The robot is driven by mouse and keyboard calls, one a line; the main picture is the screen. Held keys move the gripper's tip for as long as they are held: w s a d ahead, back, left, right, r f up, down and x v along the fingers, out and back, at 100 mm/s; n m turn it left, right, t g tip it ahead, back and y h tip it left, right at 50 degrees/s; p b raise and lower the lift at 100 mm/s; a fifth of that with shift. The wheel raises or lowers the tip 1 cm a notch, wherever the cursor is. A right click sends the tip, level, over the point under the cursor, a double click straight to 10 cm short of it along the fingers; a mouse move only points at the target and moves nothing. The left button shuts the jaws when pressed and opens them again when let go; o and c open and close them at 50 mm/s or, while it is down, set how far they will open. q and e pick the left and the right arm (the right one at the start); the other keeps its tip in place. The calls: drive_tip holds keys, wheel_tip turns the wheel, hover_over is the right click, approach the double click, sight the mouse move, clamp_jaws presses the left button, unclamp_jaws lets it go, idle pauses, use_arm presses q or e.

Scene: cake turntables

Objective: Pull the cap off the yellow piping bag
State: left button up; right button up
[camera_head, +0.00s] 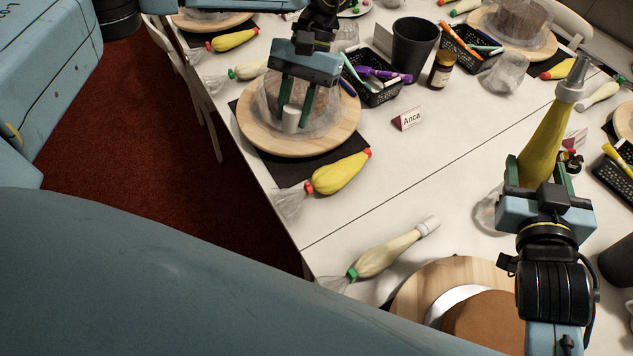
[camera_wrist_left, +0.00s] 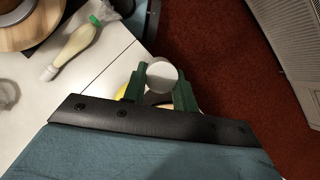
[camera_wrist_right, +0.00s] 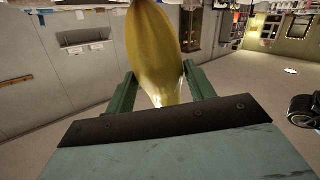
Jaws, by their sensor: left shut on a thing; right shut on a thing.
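My right gripper (camera_head: 538,172) is shut on a yellow piping bag (camera_head: 546,143) and holds it nearly upright above the right side of the table. The bag's metal nozzle (camera_head: 571,80) points up and is bare. In the right wrist view the bag (camera_wrist_right: 155,45) stands between the two green fingers. My left gripper (camera_head: 293,108) is shut on a white cap (camera_head: 291,119), which is apart from the bag. It is over the cake board (camera_head: 318,143) in the head view. The cap (camera_wrist_left: 161,75) also shows between the fingers in the left wrist view.
Another yellow bag (camera_head: 340,174) with a red tip and a cream bag (camera_head: 385,254) with a white cap lie on the table. A dark cup (camera_head: 412,45), a brown jar (camera_head: 441,70), a pen basket (camera_head: 381,92) and a name card (camera_head: 408,118) stand behind.

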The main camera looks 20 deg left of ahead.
use_arm(q)
wheel_tip(320, 180, down, 5)
drive_tip(key=s+d+b, duration=0.1)
use_arm(e)
drive_tip(key=w+a+r+n+g+y+b, duration=0.1)
drive_tip(key=w+a+r+n+y, duration=0.15)
drive_tip(key=a, duration=0.25)
drive_tip(key=w+a+r+n+y+b, duration=0.1)
drive_tip(key=a+n+y, duration=0.1)
drive_tip(key=a+y, duration=0.3)
use_arm(q)
drive_tip(key=n+t+h+b, duration=0.2)
drive_tip(key=n+t+b, duration=0.1)
drive_tip(key=n, duration=0.2)
hover_over(327, 239)
wheel_tip(327, 239, down, 19)
drive_tip(key=f+b, duration=0.2)
drive_tip(key=f, duration=0.1)
drive_tip(key=w+f, duration=0.1)
drive_tip(key=shift+a+f+b, duration=0.25)
drive_tip(key=shift+f+b, duration=0.1)
drive_tip(key=shift+b, duration=0.05)
drive_tip(key=shift+f+b, duration=0.55)
drive_tip(key=shift+b, duration=0.05)
use_arm(e)
drive_tip(key=a+f+n+g+y, duration=0.3)
drive_tip(key=a+f+n, duration=0.1)
drive_tip(key=a, duration=0.5)
drive_tip(key=shift+s+f+y, duration=0.35)
drive_tip(key=shift+f, duration=0.2)
